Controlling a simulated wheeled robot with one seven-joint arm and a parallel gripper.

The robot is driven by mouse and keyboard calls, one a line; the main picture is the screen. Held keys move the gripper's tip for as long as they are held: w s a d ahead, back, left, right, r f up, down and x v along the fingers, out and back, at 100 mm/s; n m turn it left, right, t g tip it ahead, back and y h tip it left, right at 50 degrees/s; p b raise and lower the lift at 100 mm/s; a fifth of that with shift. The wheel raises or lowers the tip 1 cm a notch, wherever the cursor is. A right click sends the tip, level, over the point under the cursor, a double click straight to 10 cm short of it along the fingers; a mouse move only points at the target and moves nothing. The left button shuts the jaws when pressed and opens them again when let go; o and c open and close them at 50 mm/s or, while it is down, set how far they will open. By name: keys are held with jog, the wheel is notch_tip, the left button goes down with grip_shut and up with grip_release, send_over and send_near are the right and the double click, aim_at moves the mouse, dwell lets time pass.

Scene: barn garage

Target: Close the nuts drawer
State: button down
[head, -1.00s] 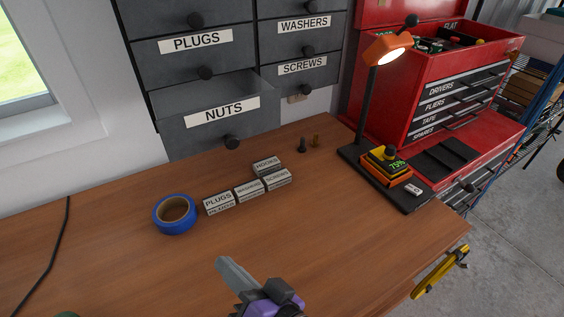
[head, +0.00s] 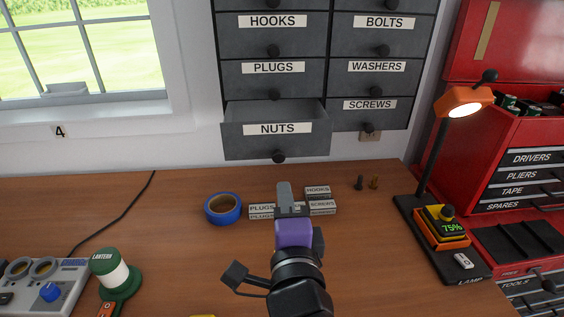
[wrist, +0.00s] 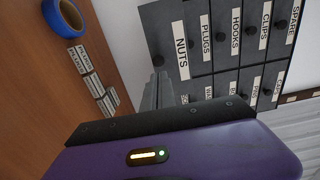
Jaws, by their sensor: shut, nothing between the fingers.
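The nuts drawer (head: 245,140) is a dark grey drawer with a white NUTS label and a round black knob (head: 278,157). It sticks out open at the bottom left of the wall cabinet, above the back of the workbench. In the wrist view the nuts drawer (wrist: 172,22) shows at the upper middle, in front of the gripper. My gripper (head: 284,188) is shut and empty. In the head view it is over the workbench below the drawer, apart from it. Its grey fingers (wrist: 157,92) point toward the cabinet.
The workbench (head: 180,265) holds a blue tape roll (head: 223,208), small labelled boxes (head: 318,192), two bolts (head: 366,183), a green lantern (head: 115,275) and a lit lamp (head: 462,102). A red toolbox (head: 525,130) stands at the right. The closed drawers (head: 385,40) surround the open one.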

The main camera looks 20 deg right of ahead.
aim_at(279, 158)
jog(key=p+x, duration=0.3)
jog(key=x, duration=0.5)
jog(key=shift+w, duration=0.25)
jog(key=shift+w+d+f, duration=0.1)
jog(key=shift+w+d, duration=0.05)
jog(key=shift+w, duration=0.2)
jog(key=b+x, duration=0.8)
jog(key=x, duration=0.3)
jog(key=shift+w+d+f, duration=0.1)
jog(key=shift+w, duration=0.25)
jog(key=shift+w+d+r, duration=0.1)
jog(key=shift+w+r, duration=0.1)
jog(key=shift+r, duration=0.15)
